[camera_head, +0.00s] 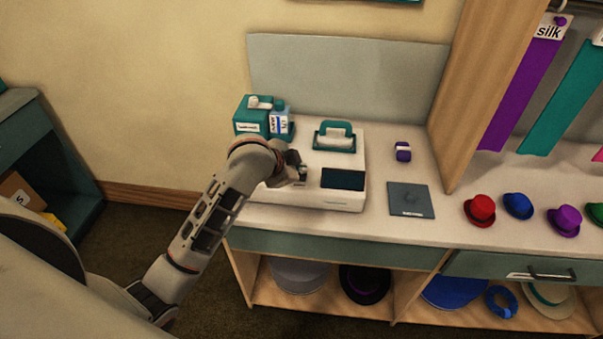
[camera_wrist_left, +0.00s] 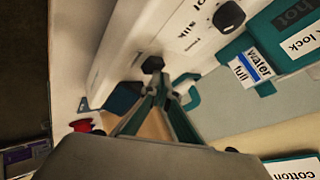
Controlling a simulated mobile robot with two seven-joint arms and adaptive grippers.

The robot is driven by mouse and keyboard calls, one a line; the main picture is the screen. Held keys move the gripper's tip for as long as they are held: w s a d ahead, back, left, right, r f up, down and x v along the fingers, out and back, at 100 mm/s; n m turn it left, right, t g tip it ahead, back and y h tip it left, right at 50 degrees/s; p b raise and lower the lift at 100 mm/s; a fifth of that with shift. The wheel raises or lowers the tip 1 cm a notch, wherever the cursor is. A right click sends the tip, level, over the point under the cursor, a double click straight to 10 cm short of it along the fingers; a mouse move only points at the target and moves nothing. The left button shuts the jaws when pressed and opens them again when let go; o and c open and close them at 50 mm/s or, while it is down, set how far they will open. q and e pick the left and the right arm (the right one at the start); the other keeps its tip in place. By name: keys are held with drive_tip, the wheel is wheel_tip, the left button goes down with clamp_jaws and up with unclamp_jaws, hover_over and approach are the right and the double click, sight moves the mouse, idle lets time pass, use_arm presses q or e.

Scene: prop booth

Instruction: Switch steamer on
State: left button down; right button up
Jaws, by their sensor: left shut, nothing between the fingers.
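The white steamer (camera_head: 312,192) sits on the counter, with a teal-handled piece (camera_head: 335,138) on top and a dark panel (camera_head: 343,179). In the left wrist view its white side (camera_wrist_left: 150,25) carries printed labels, a dark round knob (camera_wrist_left: 228,17) and a smaller black knob (camera_wrist_left: 152,64). My left gripper (camera_head: 298,168) is at the steamer's left part. In the left wrist view its fingers (camera_wrist_left: 158,88) are shut and empty, tips close to the smaller black knob; I cannot tell whether they touch it. My right gripper is not in view.
A teal box (camera_head: 250,118) and a white-and-blue labelled container (camera_head: 279,124) stand behind the gripper. A grey plate (camera_head: 411,200), a purple item (camera_head: 403,152) and several small hats (camera_head: 480,210) lie to the right.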

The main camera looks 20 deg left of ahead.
use_arm(q)
drive_tip(key=shift+f, duration=0.2)
idle(0.3)
drive_tip(key=shift+r, duration=0.9)
drive_tip(key=shift+r, duration=2.55)
